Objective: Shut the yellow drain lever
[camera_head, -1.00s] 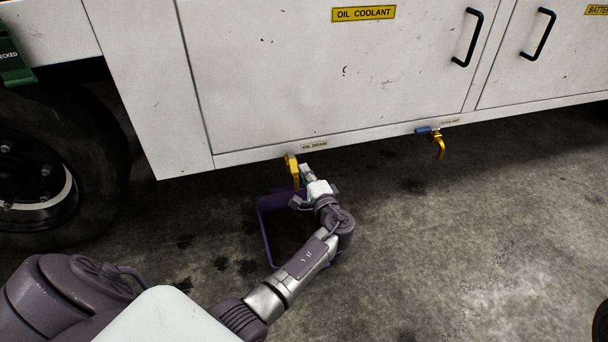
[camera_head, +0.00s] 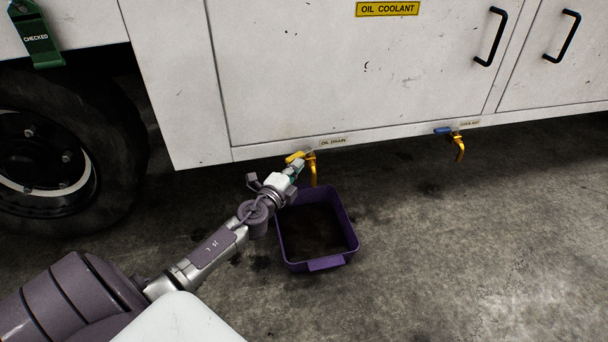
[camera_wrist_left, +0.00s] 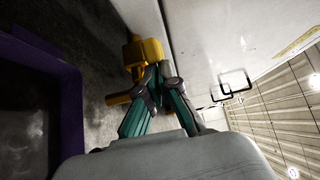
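The yellow drain lever (camera_head: 296,157) is at the valve under the OIL DRAIN label on the lower edge of the white panel. It points left, roughly along that edge, with the yellow spout (camera_head: 313,173) hanging down beside it. My left gripper (camera_head: 297,167) is right at the lever, just below it. In the left wrist view the fingertips (camera_wrist_left: 161,75) are together beside the yellow valve parts (camera_wrist_left: 146,50); I see nothing clearly held between them. Whether they touch the lever is hard to tell. My right gripper is out of view.
A purple tray (camera_head: 325,264) with dark liquid stands on the floor below the spout. A second valve with a blue lever (camera_head: 443,131) and yellow spout (camera_head: 459,148) is to the right. A tyre (camera_head: 100,150) is at left. The floor at right is clear.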

